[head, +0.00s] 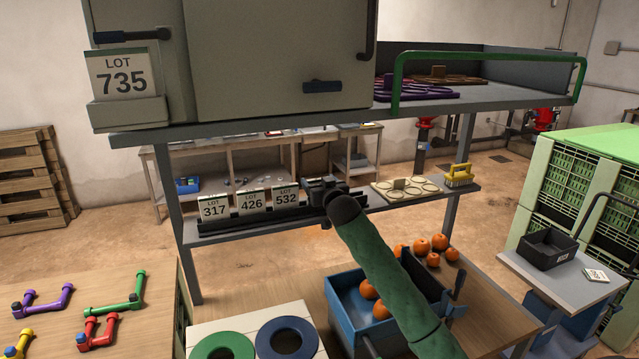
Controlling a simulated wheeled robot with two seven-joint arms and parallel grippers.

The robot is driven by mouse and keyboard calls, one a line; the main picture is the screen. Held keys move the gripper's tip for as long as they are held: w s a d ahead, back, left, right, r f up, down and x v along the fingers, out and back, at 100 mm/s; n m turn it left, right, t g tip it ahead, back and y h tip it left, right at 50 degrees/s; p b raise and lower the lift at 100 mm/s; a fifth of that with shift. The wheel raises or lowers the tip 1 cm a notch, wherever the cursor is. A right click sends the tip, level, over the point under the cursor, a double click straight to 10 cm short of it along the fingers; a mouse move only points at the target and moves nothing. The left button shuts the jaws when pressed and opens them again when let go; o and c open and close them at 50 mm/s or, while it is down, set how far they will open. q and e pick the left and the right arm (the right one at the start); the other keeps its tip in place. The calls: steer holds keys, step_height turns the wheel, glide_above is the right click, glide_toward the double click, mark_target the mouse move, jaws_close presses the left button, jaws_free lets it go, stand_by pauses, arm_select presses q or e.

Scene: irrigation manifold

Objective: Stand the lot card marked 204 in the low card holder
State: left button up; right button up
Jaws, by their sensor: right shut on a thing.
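My right gripper (320,190) is at the right end of the long dark card rack (255,222) on the middle shelf, just right of the card marked 532 (286,196). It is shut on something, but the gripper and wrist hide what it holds. The cards marked 426 (252,202) and 317 (214,208) stand upright in the same rack. A card marked 735 (123,74) stands in a grey holder (128,111) high on the cabinet. I cannot read 204 anywhere. A white card (596,275) lies on the right side table, its print too small to read. My left gripper is out of view.
The upper shelf (300,122) and its green rail (490,54) hang above my right arm. A blue bin (345,312) with oranges is below it. A seedling-style disc plate (405,189) and yellow brush (458,177) share the middle shelf. A black tray (547,250) stands on the side table.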

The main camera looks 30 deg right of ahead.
steer(key=shift+f, duration=0.15)
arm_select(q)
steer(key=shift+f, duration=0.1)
arm_select(e)
steer(key=o, duration=1)
steer(key=shift+o, duration=0.2)
steer(key=shift+s+f, duration=0.15)
steer(key=shift+f, duration=0.05)
steer(key=b+v, duration=0.4)
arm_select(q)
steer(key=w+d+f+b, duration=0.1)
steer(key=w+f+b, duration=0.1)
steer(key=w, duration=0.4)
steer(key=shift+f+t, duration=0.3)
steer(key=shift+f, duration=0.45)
arm_select(e)
steer(key=shift+r+v, duration=0.1)
steer(key=shift+v, duration=0.8)
steer(key=shift+r+v, duration=0.15)
steer(key=shift+v, duration=0.75)
steer(key=shift+d, duration=0.1)
